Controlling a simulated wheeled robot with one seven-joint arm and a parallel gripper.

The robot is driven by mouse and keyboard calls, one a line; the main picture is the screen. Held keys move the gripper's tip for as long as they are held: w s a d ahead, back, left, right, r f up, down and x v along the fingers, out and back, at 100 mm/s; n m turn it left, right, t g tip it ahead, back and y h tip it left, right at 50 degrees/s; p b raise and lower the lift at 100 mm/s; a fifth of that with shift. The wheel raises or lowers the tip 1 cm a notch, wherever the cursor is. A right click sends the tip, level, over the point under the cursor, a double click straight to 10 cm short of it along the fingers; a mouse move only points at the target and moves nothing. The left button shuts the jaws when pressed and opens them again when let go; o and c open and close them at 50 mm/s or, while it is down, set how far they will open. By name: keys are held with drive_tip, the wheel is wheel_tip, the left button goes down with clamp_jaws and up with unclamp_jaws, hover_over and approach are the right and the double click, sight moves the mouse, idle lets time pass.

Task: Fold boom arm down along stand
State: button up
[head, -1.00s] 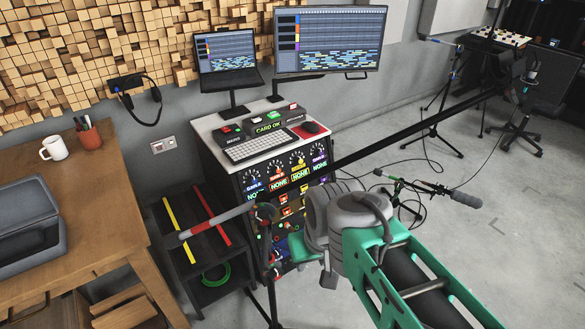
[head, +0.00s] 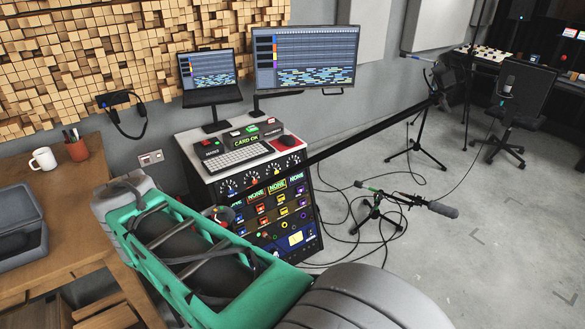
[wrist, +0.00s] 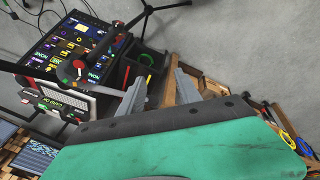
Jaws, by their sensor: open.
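The boom arm (head: 370,130) is a long black pole in the head view. It slopes up to the right, to a dark microphone (head: 450,82) at its far end. Its near end and most of the stand are hidden behind my green arm. A dark joint (head: 222,214) with a red part shows just past the arm. In the wrist view a black pole with a knob and red part (wrist: 79,64) stands left of my gripper (wrist: 160,92). My gripper is open and empty, its two grey fingers apart from the pole. The head view does not show the gripper.
A console rack (head: 275,205) with a keyboard and monitor stands behind the boom joint. A wooden table (head: 75,215) with a grey case is at left. A low microphone stand (head: 378,212) and cables lie on the floor at right. Open floor is at far right.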

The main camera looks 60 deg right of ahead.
drive_tip(key=d+r+n+g+h+p, duration=0.1)
drive_tip(key=d+r, duration=0.2)
drive_tip(key=d, duration=0.6)
drive_tip(key=d+r+n+g+h+p, duration=0.1)
drive_tip(key=d+r, duration=0.2)
drive_tip(key=d, duration=0.5)
drive_tip(key=n+g+p, duration=0.2)
drive_tip(key=n+g, duration=0.1)
approach(298, 168)
drive_tip(key=d+f, duration=0.1)
drive_tip(key=s+d+f, duration=0.1)
drive_tip(key=f, duration=0.1)
drive_tip(key=d+f, duration=0.1)
drive_tip(key=shift+s+d+f, duration=0.2)
drive_tip(key=shift+s+f, duration=0.1)
drive_tip(key=shift+f, duration=0.1)
drive_tip(key=b+x, duration=0.1)
drive_tip(key=x, duration=0.6)
drive_tip(key=shift+s+f, duration=0.15)
drive_tip(key=shift+f, duration=0.05)
drive_tip(key=shift+d, duration=0.1)
clamp_jaws()
